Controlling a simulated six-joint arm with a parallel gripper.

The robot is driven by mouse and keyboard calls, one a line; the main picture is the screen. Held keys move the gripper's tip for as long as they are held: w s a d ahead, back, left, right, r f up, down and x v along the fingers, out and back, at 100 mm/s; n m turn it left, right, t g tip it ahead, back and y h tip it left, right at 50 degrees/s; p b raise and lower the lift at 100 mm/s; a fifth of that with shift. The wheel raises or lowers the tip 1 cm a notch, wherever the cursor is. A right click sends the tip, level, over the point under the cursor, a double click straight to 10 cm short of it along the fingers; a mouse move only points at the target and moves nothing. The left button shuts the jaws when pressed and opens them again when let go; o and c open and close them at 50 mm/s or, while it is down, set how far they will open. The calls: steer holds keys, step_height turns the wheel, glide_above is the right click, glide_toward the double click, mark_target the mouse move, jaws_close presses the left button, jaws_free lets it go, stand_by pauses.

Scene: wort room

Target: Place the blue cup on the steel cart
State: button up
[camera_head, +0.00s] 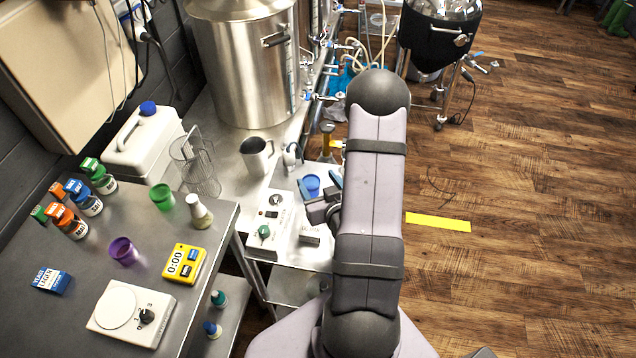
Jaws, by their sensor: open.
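The blue cup (312,183) stands upright at the far part of the light steel cart (318,257), as far as I can see. My gripper (320,184) is open, with one blue fingertip on each side of the cup. I cannot tell whether the fingers touch it. My arm hides the right part of the cart and some of the gripper.
A white stirrer (271,225) and a small grey block (310,235) are on the cart. A steel jug (257,156) and wire basket (197,165) stand to the left. The left bench holds a green cup (161,197), purple cup (123,250) and yellow timer (184,263).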

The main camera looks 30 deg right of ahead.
steer(key=shift+r+p, duration=0.35)
steer(key=shift+r, duration=0.25)
steer(key=s+a+n+g+y, duration=0.2)
steer(key=a+g, duration=0.5)
steer(key=a, duration=0.2)
steer(key=s+a+r+g, duration=0.3)
steer(key=s+a, duration=0.2)
steer(key=s, duration=0.1)
steer(key=s+a+r+g+y, duration=0.1)
steer(key=s+a+r+g, duration=0.2)
steer(key=s, duration=0.4)
steer(key=shift+s+a+r+n+y, duration=0.3)
steer(key=shift+a+r+n, duration=0.1)
steer(key=shift+a+r, duration=0.4)
steer(key=shift+f, duration=0.1)
